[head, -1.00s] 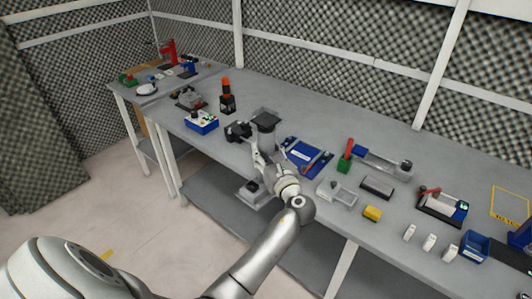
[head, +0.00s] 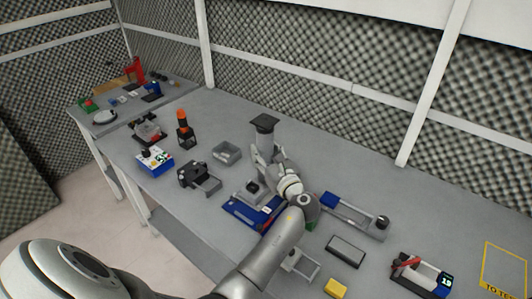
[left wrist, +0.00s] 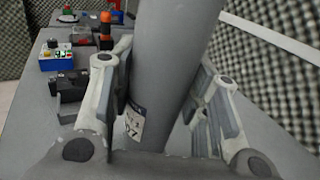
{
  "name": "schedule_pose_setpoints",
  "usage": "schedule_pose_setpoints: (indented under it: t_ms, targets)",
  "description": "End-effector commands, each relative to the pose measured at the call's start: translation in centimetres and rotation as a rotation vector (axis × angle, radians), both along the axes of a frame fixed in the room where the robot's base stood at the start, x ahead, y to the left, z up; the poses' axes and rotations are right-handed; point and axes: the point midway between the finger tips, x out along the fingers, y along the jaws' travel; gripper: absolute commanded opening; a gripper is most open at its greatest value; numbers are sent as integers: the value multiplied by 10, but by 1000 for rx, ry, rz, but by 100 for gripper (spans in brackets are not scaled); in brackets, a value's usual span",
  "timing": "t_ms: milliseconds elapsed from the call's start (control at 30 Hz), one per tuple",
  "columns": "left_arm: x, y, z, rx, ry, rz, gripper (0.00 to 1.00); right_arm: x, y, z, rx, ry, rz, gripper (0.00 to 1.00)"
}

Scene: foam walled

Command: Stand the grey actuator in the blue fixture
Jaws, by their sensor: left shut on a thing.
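The grey actuator (head: 265,138) is a grey cylinder with a dark square top and a light grey base with a black part. It stands roughly upright in my left gripper (head: 268,162), which is shut around its body. In the left wrist view the cylinder (left wrist: 165,70), bearing a white label, fills the space between the fingers (left wrist: 165,110). The blue fixture (head: 237,213) lies on the bench under the actuator's base and is partly covered by it and by my arm. Whether the base touches the fixture cannot be told. My right gripper is out of view.
A black clamp-like part (head: 196,175) and a grey open box (head: 227,152) are to the left. A long grey holder with a blue block (head: 329,201) is to the right. A grey tray (head: 345,250) and yellow block (head: 335,288) lie near my forearm. The bench's back strip is mostly clear.

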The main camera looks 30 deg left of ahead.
Motion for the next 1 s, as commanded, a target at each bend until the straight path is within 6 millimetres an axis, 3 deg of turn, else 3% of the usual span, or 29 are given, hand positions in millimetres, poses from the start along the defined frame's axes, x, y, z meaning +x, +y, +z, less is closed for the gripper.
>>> schedule_pose_setpoints:
  t_ms: [700,1000]
  targets:
    - [0,0,5,3,-2,-1,0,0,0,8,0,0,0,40]
    - [0,0,-23,3,-2,0,0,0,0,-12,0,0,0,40]
